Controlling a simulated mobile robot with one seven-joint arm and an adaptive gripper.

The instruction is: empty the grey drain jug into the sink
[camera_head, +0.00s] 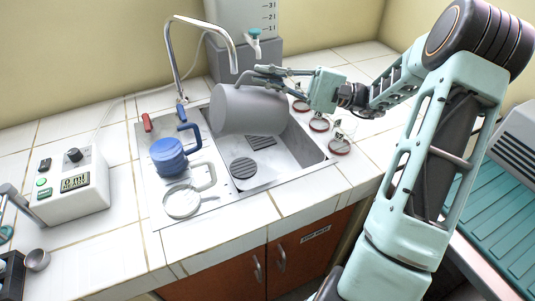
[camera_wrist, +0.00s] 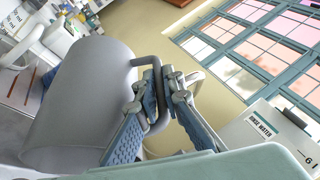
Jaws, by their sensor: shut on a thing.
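The grey drain jug (camera_head: 245,110) is held above the sink (camera_head: 282,150), tipped onto its side with its mouth toward the left. My gripper (camera_head: 262,76) is shut on the jug's handle, to the right of and above the jug body. In the wrist view the jug (camera_wrist: 80,110) fills the left side, and my gripper (camera_wrist: 160,90) has its fingers around the grey handle (camera_wrist: 150,62). The jug's inside is hidden, and I see no stream of liquid leaving it. The sink basin below shows dark drain slots.
A tall faucet (camera_head: 178,62) rises behind. A white control box (camera_head: 70,184) stands left, and a rinse water tank (camera_wrist: 268,132) is behind.

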